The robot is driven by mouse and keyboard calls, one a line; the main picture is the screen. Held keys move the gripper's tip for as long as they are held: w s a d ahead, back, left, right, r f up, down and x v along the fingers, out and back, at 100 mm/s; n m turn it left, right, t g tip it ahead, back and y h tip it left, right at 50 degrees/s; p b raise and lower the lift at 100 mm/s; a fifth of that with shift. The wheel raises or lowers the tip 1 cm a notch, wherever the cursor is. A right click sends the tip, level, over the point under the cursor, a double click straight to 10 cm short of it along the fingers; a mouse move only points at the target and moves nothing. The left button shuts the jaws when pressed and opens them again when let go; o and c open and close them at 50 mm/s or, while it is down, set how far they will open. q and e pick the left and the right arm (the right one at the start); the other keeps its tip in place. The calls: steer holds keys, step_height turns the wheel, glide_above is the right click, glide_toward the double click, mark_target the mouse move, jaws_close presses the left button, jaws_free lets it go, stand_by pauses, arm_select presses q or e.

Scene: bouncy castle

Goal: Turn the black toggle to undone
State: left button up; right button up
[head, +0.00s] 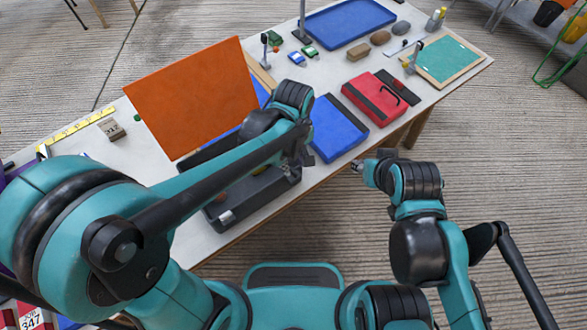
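A dark grey box (262,205) stands at the near edge of the table, with a large orange panel (195,95) upright behind it. I cannot make out the black toggle; it may be hidden by my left arm or too small to tell. My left gripper (297,160) is over the right end of the dark box, pointing down. Its fingers are dark and small, and I cannot tell whether they touch anything or are open. My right gripper (358,167) is off the table's near edge, in front of the blue case, with its fingers too small to read.
A blue case (335,128) and a red case (375,98) lie to the right of the dark box. A blue tray (343,22), several small cars and stones, and a green board (449,58) are farther back. A yellow ruler (82,123) lies at the left.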

mark_target(293, 171)
arm_select(q)
steer(key=shift+f+b, duration=0.4)
steer(key=shift+f, duration=1.2)
jaws_close()
